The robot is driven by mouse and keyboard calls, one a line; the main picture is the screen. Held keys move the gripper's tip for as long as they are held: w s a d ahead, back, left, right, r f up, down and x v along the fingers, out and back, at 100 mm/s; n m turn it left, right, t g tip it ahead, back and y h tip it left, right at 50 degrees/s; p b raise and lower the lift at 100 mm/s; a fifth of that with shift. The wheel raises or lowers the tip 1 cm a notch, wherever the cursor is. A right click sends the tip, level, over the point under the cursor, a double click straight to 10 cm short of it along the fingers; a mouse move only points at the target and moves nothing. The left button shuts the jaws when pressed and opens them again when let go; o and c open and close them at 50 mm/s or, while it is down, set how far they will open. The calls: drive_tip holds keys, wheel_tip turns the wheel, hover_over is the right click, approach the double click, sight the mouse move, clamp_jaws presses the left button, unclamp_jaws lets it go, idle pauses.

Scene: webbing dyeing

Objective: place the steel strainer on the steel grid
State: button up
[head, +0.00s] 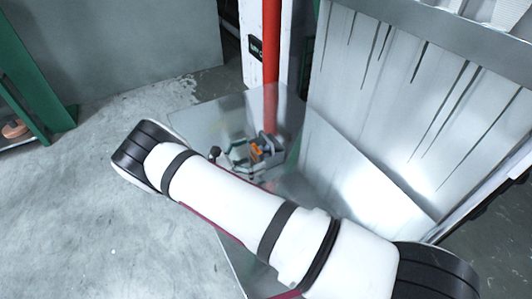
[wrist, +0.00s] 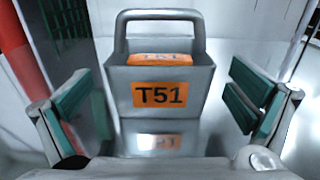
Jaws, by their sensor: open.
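A grey metal box with an upright loop handle and an orange "T51" label, apparently the steel strainer (wrist: 118,95), stands upright in the middle of the wrist view. In the head view the strainer (head: 277,152) is small, on a shiny metal surface by the red pipe. My gripper (wrist: 165,95) is open, with one green-padded finger to each side of the strainer and visible gaps between. In the head view my gripper (head: 243,154) is right beside the strainer, at its left. I cannot make out a steel grid in either view.
The shiny metal surface (head: 200,118) is otherwise largely clear. A red vertical pipe (head: 271,60) rises close behind the strainer. A large streaked pale panel (head: 400,100) stands at the right. A green frame (head: 30,85) stands at the far left, with open concrete floor between.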

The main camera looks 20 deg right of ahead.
sight(277, 144)
drive_tip(key=d, duration=0.2)
drive_tip(key=w+d+b, duration=0.1)
drive_tip(key=d, duration=0.2)
drive_tip(key=shift+a, duration=0.1)
drive_tip(key=shift+c, duration=0.2)
drive_tip(key=c, duration=1.3)
